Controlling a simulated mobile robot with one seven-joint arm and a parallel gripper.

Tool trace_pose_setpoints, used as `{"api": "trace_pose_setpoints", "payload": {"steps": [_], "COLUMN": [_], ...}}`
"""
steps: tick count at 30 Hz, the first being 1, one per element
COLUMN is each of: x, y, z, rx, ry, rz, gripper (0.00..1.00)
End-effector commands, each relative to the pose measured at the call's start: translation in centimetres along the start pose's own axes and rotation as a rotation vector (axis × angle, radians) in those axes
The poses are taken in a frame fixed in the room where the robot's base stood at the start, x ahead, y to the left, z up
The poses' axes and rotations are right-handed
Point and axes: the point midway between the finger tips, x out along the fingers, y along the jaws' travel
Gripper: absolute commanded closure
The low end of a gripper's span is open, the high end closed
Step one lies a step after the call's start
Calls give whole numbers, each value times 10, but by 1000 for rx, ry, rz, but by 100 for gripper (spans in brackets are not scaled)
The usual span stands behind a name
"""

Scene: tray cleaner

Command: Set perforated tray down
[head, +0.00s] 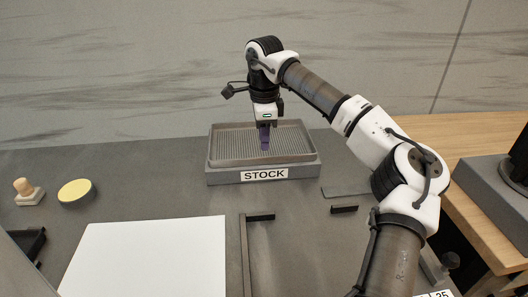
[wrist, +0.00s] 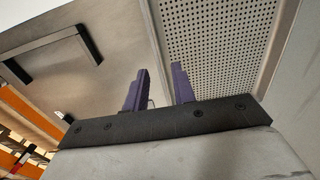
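The perforated grey tray (head: 235,146) lies flat on the grey block labelled STOCK (head: 264,174) at the back middle of the table. Its perforated floor (wrist: 215,40) and one raised rim show in the wrist view. My gripper (head: 265,146) points down over the tray in the head view, its purple fingertips seen against the tray's floor. In the wrist view the two fingers (wrist: 160,85) stand apart with a clear gap and nothing visibly held. The tray's rim line shows behind that gap; whether the fingertips touch the tray cannot be told.
A white board (head: 150,255) lies at front left, with a dark bar (head: 245,255) beside it. A yellow-topped round pad (head: 77,192) and a wooden-knobbed block (head: 28,191) are at far left. Small black brackets (head: 344,209) stand right of centre. A wooden table (head: 470,128) adjoins at right.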

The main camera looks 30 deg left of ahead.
Motion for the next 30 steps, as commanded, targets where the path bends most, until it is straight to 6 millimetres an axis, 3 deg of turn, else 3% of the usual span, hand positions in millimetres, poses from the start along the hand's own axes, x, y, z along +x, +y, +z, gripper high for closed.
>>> {"api": "trace_pose_setpoints", "payload": {"steps": [4,10,30], "x": [-32,-57,-63], "y": [-1,0,0], "z": [1,0,0], "rx": [0,0,-1], "ry": [1,1,0], "rz": [-3,-1,0], "gripper": [74,74,74]}}
